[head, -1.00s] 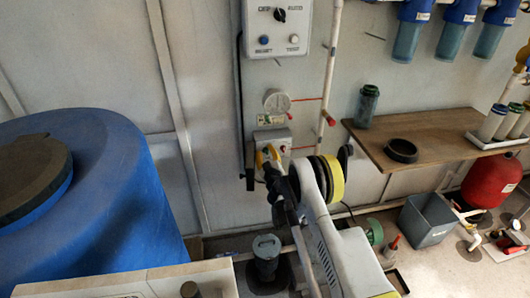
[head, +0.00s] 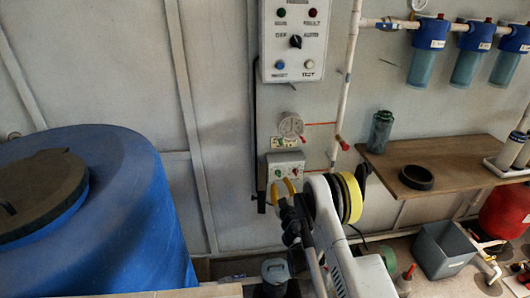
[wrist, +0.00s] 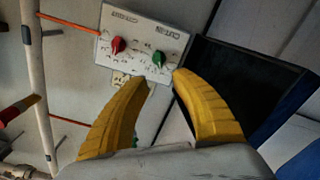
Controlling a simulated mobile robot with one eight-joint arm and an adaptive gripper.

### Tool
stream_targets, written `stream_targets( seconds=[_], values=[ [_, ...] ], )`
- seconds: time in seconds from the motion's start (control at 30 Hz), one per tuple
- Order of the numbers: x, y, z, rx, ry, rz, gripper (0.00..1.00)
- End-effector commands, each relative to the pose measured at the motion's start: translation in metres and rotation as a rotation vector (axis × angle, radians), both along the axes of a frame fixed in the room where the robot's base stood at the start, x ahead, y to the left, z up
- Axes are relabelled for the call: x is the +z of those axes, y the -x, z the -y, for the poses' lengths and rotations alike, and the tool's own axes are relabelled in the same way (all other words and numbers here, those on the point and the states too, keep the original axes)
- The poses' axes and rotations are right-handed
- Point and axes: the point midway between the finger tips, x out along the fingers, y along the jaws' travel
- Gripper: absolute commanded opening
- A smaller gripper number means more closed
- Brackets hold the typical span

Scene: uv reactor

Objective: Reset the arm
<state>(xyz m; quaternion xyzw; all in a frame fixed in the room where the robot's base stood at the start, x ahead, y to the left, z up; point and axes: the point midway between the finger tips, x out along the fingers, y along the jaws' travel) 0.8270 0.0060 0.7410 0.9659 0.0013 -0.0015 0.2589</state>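My arm reaches up from the bottom of the head view, with yellow and black rings at a joint. My gripper (head: 283,188) has yellow fingers, seen small just below a small white wall box (head: 286,164). In the wrist view my gripper (wrist: 165,78) is open, its two curved fingertips apart and nothing visible between them. The small wall box (wrist: 137,47) lies just beyond the fingertips there, with a red knob (wrist: 119,45) and a green knob (wrist: 159,58). I cannot tell whether the fingers touch it.
A larger control panel (head: 294,60) hangs above. A blue tank (head: 140,210) stands at left. Below are a grey bin (head: 444,248) and a red vessel (head: 505,210). Pipes run along the wall.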

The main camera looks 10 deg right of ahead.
Motion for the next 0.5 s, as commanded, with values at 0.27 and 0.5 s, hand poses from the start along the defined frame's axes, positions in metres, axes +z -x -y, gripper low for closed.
stream_targets(
  seconds=[0.27,0.5],
  values=[
    [0.069,-0.010,0.019,-0.073,-0.046,-0.036,0.31],
    [0.181,0.014,0.049,-0.204,-0.138,-0.146,0.31]
  ],
)
